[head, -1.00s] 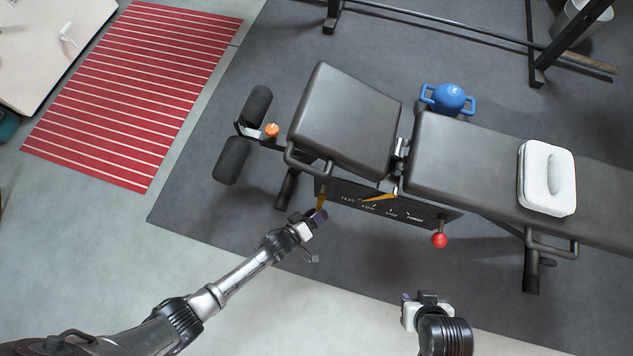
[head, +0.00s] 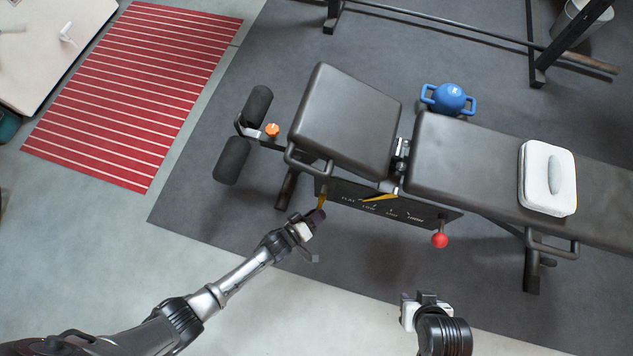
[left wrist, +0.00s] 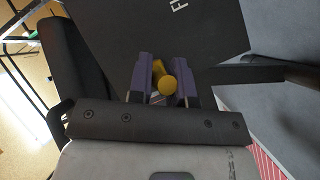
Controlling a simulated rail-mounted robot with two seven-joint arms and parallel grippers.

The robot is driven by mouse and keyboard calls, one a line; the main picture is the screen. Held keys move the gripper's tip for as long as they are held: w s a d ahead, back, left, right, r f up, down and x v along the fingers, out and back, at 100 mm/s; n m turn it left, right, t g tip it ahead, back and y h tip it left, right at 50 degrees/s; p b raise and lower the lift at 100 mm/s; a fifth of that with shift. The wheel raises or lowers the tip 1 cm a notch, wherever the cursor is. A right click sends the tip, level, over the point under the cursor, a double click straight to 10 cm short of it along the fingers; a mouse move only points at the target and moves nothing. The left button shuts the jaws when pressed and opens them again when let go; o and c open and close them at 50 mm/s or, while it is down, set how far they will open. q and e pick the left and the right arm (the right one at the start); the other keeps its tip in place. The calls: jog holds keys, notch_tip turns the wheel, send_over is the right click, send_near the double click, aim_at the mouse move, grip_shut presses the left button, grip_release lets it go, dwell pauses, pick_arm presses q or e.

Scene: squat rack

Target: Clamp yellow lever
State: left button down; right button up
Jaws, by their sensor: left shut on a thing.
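My left gripper (head: 317,216) is at the lever's lower end. In the left wrist view the lever's round yellow end (left wrist: 167,85) sits between the two purple fingers of my left gripper (left wrist: 165,80), which is shut on it. My right gripper (head: 426,300) is at the bottom of the head view, apart from the bench; its fingers are not clear.
The padded bench (head: 345,115) stands on a dark mat. A red knob (head: 439,241) hangs at the panel's right end. A white case (head: 535,180) lies on the long pad. Floor in front of the bench is clear.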

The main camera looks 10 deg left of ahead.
pick_arm(q)
jog(key=shift+f+t+b, duration=0.3)
jog(key=shift+f+b, duration=0.05)
jog(key=shift+b, duration=0.35)
jog(key=shift+w+f+m+t+h+b, duration=0.4)
jog(key=shift+f+m+t+h+b, duration=0.2)
jog(key=shift+m+t+h+b, duration=0.5)
jog(key=shift+w+f+m+t+h+b, duration=0.35)
jog(key=shift+f+m+t+h+b, duration=0.45)
jog(key=shift+b, duration=0.45)
jog(key=shift+r, duration=0.15)
jog(key=c, duration=1.1)
grip_release()
jog(key=shift+o, duration=0.2)
